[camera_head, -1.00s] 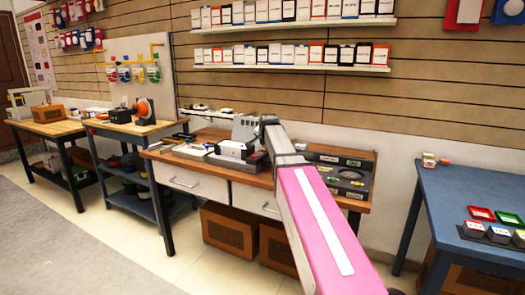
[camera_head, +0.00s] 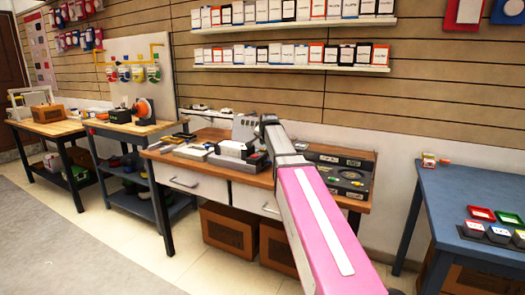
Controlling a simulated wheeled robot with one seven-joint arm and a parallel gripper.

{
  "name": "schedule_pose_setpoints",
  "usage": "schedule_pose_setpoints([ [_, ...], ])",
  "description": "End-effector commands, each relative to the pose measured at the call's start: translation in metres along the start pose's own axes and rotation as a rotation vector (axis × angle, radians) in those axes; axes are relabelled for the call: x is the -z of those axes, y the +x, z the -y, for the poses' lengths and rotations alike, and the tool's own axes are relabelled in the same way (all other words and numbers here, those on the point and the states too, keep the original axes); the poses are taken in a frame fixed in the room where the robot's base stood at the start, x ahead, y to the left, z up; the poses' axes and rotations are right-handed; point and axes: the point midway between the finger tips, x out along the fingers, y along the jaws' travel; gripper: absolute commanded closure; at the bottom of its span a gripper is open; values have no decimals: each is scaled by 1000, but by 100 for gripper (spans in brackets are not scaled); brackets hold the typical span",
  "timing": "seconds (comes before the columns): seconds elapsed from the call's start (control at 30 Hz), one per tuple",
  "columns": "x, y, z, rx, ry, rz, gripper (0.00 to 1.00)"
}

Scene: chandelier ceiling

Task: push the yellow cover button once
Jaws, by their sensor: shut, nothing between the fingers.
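No yellow cover button can be made out for certain at this size. A black panel (camera_head: 348,160) with small coloured parts, some yellowish, lies at the right end of the wooden workbench (camera_head: 225,176). My pink and grey arm reaches up over the bench and covers part of its middle. My gripper (camera_head: 259,160) shows only as a small dark shape below the arm's far end, left of the black panel and beside a grey and black device (camera_head: 232,150). It is shut and empty. Its fingertips are hard to see, and I cannot tell whether they touch anything.
A blue table (camera_head: 465,200) with red, green and other small boxes stands at the right. Two more worktables (camera_head: 50,127) stand at the left. Shelves with cards (camera_head: 290,67) hang above the bench, and brown boxes (camera_head: 229,230) sit under it. The left floor is clear.

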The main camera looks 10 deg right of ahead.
Motion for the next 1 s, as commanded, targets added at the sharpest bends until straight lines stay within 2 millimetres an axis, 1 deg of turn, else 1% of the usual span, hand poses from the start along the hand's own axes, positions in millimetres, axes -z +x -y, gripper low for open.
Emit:
schedule_pose_setpoints([
  [0.23,0,1,0,0,0,0,100],
  [0.5,-4,6,-4,0,0,0,100],
  [1.0,-5,7,-5,0,0,0,100],
])
